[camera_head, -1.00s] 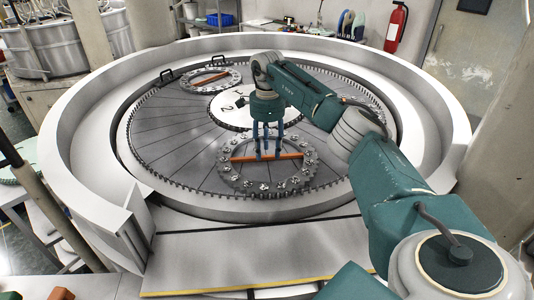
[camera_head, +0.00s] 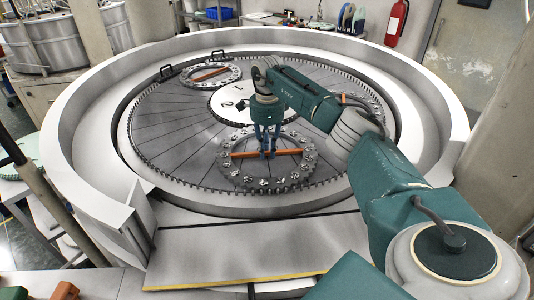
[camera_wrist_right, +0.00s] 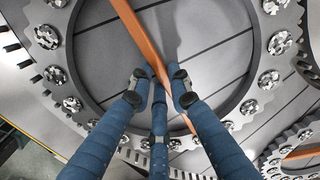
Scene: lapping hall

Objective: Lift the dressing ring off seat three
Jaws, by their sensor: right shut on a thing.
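The nearest dressing ring (camera_head: 232,175) is a grey toothed ring with round studs and an orange crossbar (camera_head: 240,154). It appears to lie flat on the round plate; I cannot see a gap under it. My right gripper (camera_head: 268,153) points down over its middle. In the right wrist view its fingertips (camera_wrist_right: 161,88) are shut on the orange bar (camera_wrist_right: 143,38), inside the ring (camera_wrist_right: 62,18). No seat number shows beside this ring. The hub (camera_head: 228,100) shows a 1 and a 2. My left gripper is out of view.
A second ring with an orange bar (camera_head: 211,74) lies at the back left. Another ring (camera_head: 368,108) lies at the right, partly behind my right arm. A high pale rim (camera_head: 85,150) surrounds the plate. Its near side opens onto a flat shelf (camera_head: 235,255).

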